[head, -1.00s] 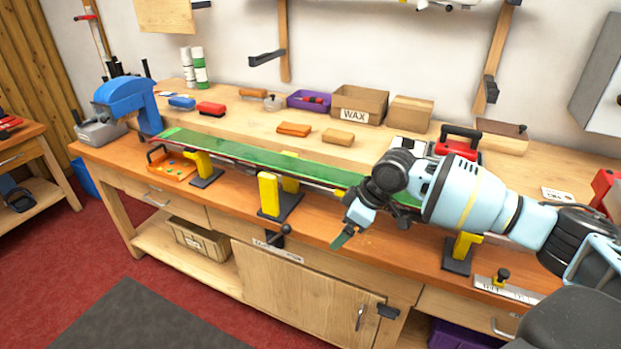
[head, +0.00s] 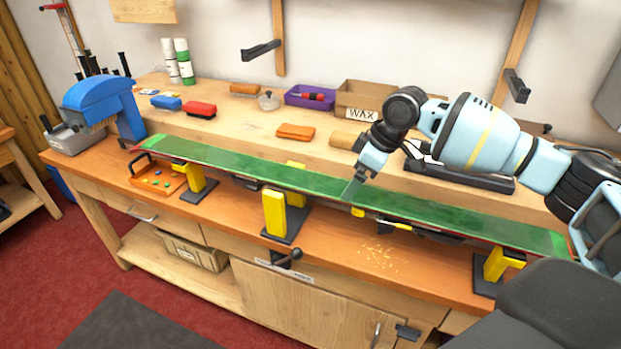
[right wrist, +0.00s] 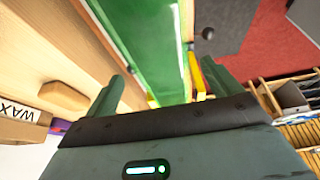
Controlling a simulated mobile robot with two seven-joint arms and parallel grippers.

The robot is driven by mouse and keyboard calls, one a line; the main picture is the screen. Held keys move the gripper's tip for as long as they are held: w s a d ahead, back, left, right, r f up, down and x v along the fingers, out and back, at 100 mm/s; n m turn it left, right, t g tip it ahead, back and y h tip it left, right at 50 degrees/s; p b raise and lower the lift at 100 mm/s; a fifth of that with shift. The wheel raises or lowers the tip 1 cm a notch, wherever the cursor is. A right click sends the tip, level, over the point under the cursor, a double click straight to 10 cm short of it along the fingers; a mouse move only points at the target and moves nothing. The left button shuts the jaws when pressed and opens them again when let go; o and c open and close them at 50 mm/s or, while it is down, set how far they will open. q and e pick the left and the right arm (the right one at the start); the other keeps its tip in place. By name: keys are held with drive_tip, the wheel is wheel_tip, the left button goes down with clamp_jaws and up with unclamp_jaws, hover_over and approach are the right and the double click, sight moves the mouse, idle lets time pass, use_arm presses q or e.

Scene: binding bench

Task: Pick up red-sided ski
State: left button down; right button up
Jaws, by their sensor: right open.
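The red-sided ski (head: 250,168) lies base up, its green face showing and a thin red edge along its near side. It rests across yellow supports on the bench. My right gripper (head: 353,187) is open and points down at the ski, right of its middle. In the right wrist view the open right gripper (right wrist: 163,72) has its fingers on either side of the green ski (right wrist: 148,40). Whether the fingers touch it I cannot tell. My left gripper is not in view.
Yellow supports (head: 274,212) stand on the orange bench top (head: 345,262). An orange tray (head: 157,180) and a blue machine (head: 100,97) are at the left. Behind the ski, a raised shelf holds brushes, a purple bin (head: 310,98) and a WAX box (head: 362,98).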

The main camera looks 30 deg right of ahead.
drive_tip(key=shift+w+f, duration=0.1)
drive_tip(key=shift+w, duration=0.6)
drive_tip(key=shift+s, duration=0.5)
drive_tip(key=shift+a+f, duration=0.15)
drive_tip(key=shift+f, duration=0.1)
drive_tip(key=shift+w+a+f, duration=0.15)
drive_tip(key=shift+w+f, duration=0.05)
drive_tip(key=shift+f, duration=0.3)
drive_tip(key=shift+w+f, duration=0.2)
drive_tip(key=shift+f, duration=0.15)
drive_tip(key=shift+w+a+f, duration=0.1)
drive_tip(key=shift+a+f, duration=0.15)
drive_tip(key=shift+f, duration=0.25)
drive_tip(key=x, duration=0.4)
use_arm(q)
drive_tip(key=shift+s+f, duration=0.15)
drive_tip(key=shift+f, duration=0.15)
